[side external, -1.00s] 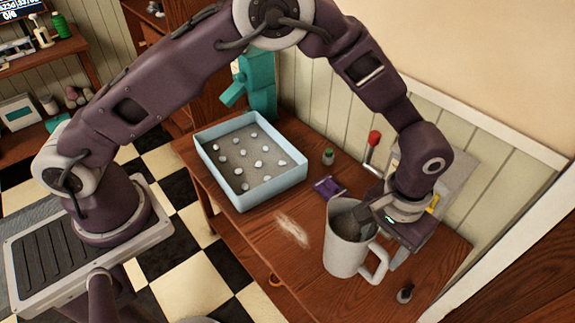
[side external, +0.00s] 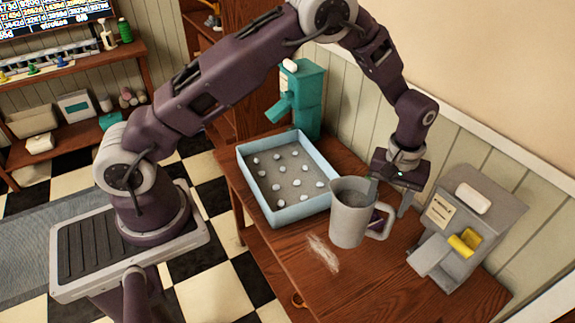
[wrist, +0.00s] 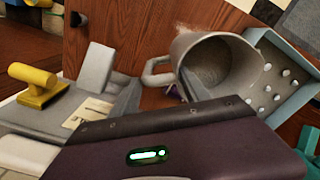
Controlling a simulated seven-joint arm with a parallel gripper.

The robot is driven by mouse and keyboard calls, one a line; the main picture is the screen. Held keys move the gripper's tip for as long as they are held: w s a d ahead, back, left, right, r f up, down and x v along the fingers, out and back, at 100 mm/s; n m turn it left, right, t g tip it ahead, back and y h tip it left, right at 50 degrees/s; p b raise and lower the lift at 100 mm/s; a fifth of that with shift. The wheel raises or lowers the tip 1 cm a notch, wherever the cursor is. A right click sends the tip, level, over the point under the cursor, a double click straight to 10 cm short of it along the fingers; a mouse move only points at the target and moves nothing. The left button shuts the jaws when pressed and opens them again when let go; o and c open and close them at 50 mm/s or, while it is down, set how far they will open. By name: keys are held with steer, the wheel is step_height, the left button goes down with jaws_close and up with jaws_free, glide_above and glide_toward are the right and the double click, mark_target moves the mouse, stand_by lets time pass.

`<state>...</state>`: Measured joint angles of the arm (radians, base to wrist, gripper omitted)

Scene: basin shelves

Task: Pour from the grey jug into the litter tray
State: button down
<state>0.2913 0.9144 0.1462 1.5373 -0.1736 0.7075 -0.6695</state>
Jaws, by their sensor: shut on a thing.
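The grey jug (side external: 348,222) is roughly upright just right of the litter tray; its height above the table is hard to tell. My gripper (side external: 388,197) is shut on the jug at its handle side, with one finger at the rim and the other outside. In the wrist view, the jug's open mouth (wrist: 222,68) shows grainy grey-brown contents. The handle shows between the fingers. The litter tray (side external: 308,211) is pale blue, with grey litter and several white lumps inside. In the wrist view its edge (wrist: 282,48) is right of the jug.
A grey dispenser (side external: 470,215) with a yellow part stands at the right. A teal dispenser (side external: 304,95) stands behind the tray. A pale streak (side external: 323,253) marks the bare table front. A purple item is partly hidden behind the jug handle.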

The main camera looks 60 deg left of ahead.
steer(key=w+a+n, duration=0.1)
steer(key=w+a, duration=0.4)
steer(key=a, duration=0.6)
steer(key=w+a+r+n, duration=0.1)
steer(key=w+a, duration=0.4)
steer(key=a, duration=0.7)
steer(key=shift+w+a+r, duration=0.2)
steer(key=shift+w+r, duration=0.1)
steer(key=s+a+r+t+h, duration=0.2)
steer(key=s+a+t+h, duration=0.3)
steer(key=a, duration=0.1)
steer(key=shift+s+a, duration=0.15)
steer(key=shift+s, duration=0.2)
steer(key=shift+s+a+r+t+h, duration=0.5)
steer(key=shift+r+h, duration=0.1)
steer(key=shift+h, duration=0.2)
stand_by(0.4)
steer(key=shift+s+a+f+t+h, duration=0.35)
steer(key=shift+s+a+t+h, duration=0.1)
steer(key=shift+t+h, duration=0.2)
stand_by(1.7)
